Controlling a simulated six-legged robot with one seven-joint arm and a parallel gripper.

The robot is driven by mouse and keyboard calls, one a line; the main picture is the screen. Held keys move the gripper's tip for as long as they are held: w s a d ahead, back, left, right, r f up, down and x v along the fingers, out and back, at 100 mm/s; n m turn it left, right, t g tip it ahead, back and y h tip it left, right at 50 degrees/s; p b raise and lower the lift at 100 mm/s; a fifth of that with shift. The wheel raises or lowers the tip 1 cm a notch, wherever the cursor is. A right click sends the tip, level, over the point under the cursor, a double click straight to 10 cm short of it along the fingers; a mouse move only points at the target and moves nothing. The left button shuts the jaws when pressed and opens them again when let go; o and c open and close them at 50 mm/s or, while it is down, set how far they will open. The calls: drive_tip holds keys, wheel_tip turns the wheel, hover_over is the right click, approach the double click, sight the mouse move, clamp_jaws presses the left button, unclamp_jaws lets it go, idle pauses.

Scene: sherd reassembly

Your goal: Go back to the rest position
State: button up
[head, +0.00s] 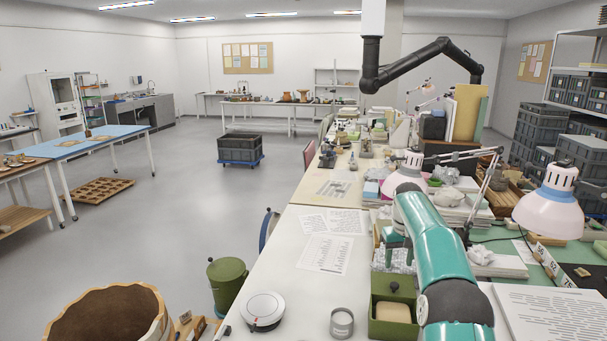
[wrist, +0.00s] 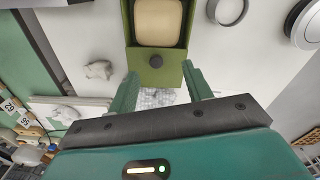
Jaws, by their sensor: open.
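My teal arm reaches over the long white table in the head view. My gripper (head: 394,249) hangs over the table, partly hidden behind my own forearm. In the wrist view my gripper (wrist: 162,88) has its two teal fingers well apart, with nothing held between them. An olive green box (head: 380,327) with a cream block (head: 393,312) in it stands close to the gripper. The box (wrist: 127,25) also shows in the wrist view, ahead of the fingers, its dark knob (wrist: 155,61) facing the gap. I cannot tell the gripper's exact height over the table.
A white round device (head: 263,311) and a grey ring-shaped tin (head: 342,322) are left of the box. Printed sheets (head: 327,253) lie beyond. Lamps (head: 549,211), papers and clutter crowd the right side. The floor (head: 190,200) at left is mostly open.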

drive_tip(key=s+a+r+t, duration=0.1)
drive_tip(key=s+a+r, duration=0.3)
drive_tip(key=s+r, duration=0.55)
drive_tip(key=s+a+r+t, duration=0.2)
drive_tip(key=s+a+r, duration=0.3)
drive_tip(key=s+r, duration=0.4)
drive_tip(key=s+a+f+t, duration=0.1)
drive_tip(key=s+f, duration=0.3)
drive_tip(key=s, duration=1)
drive_tip(key=s+a+f+t, duration=0.1)
drive_tip(key=s+f, duration=0.3)
drive_tip(key=s, duration=1)
drive_tip(key=shift+a+m, duration=0.4)
drive_tip(key=shift+a, duration=0.35)
